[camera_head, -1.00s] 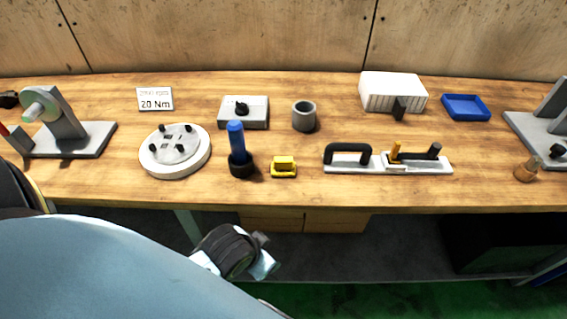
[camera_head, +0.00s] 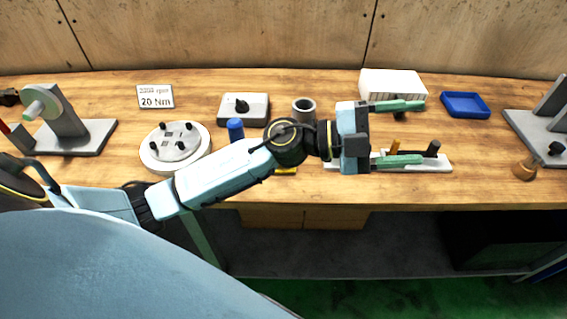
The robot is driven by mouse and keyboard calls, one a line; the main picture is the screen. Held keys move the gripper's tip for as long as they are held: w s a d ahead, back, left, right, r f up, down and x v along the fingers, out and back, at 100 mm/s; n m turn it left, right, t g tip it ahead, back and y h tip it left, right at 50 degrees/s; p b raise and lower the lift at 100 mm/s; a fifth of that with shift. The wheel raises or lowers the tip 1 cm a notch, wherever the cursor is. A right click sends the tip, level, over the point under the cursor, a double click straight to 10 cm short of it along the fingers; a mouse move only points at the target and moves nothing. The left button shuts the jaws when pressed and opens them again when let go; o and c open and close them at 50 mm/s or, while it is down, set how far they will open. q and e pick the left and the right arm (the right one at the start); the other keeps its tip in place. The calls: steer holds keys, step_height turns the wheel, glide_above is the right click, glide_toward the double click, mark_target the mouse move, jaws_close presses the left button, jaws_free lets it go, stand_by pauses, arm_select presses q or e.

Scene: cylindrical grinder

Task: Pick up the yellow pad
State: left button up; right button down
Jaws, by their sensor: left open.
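The yellow pad (camera_head: 286,171) sits near the front edge of the wooden bench. My left forearm covers most of it, and only a thin yellow strip shows below the arm. My left gripper (camera_head: 424,132) is open and empty, with its two green fingers pointing right. It is to the right of the pad, over the grey plate with the black handle. My right gripper is not in view.
The grey plate (camera_head: 440,165) lies partly under my gripper. A blue-handled tool (camera_head: 236,129) stands left of the pad, partly hidden. A round white fixture (camera_head: 176,148), a grey cup (camera_head: 304,108), a white ribbed box (camera_head: 393,88) and a blue tray (camera_head: 465,106) are around.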

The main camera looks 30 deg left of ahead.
arm_select(q)
steer(key=a+f+m+g+y, duration=0.6)
steer(key=a+f+g+y, duration=0.15)
steer(key=f+y, duration=0.2)
steer(key=w+a+n+g+y, duration=0.25)
steer(key=a+y, duration=0.65)
steer(key=a, duration=0.8)
steer(key=shift+t, duration=0.5)
step_height(320, 180, down, 8)
steer(key=shift+s+a+f, duration=0.1)
steer(key=shift+s, duration=0.05)
steer(key=shift+w+f, duration=0.25)
steer(key=shift+f, duration=1.1)
steer(key=shift+w+f, duration=0.2)
steer(key=shift+f, duration=1.1)
steer(key=c, duration=1.1)
